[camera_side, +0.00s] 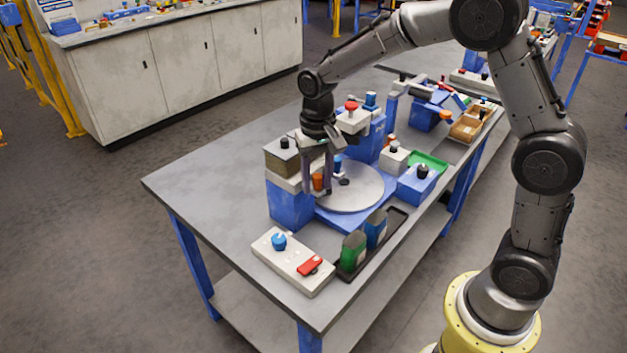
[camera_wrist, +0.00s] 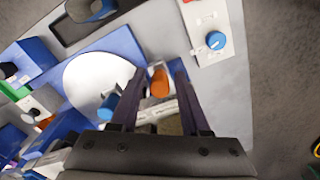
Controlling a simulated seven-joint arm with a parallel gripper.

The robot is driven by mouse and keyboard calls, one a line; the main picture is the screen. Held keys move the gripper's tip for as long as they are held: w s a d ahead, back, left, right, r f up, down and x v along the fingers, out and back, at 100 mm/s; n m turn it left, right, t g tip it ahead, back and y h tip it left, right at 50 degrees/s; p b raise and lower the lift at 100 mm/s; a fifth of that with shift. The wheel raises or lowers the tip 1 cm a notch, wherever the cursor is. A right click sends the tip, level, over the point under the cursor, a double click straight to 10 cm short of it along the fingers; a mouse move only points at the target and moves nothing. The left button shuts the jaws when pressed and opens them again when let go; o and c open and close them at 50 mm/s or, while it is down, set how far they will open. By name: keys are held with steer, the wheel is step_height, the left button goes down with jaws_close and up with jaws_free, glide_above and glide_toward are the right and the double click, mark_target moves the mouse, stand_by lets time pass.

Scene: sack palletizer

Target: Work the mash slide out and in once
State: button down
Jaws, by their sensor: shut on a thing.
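The orange knob (camera_side: 318,181), which looks like the mash slide's handle, stands at the front of a blue pedestal unit (camera_side: 290,205) with a tan and grey block (camera_side: 283,160) on top. My gripper (camera_side: 317,187) points down there, its fingers on either side of the knob and shut on it. In the wrist view the knob (camera_wrist: 159,82) sits between the tips of my gripper (camera_wrist: 157,76). How far the slide stands out is hidden by my fingers and cannot be told.
A round pale plate (camera_side: 355,190) on a blue base lies just right of the knob. A control panel (camera_side: 293,260) with a blue knob and red switch is in front. Green and blue containers (camera_side: 353,250) stand in a dark tray. The table's left end (camera_side: 190,180) is clear.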

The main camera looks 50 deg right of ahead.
mark_target(316, 174)
steer(key=shift+s, duration=1.5)
steer(key=shift+w, duration=1.8)
steer(key=shift+r, duration=0.1)
steer(key=shift+c, duration=1.1)
jaws_free()
steer(key=shift+r, duration=2.1)
steer(key=shift+r, duration=0.15)
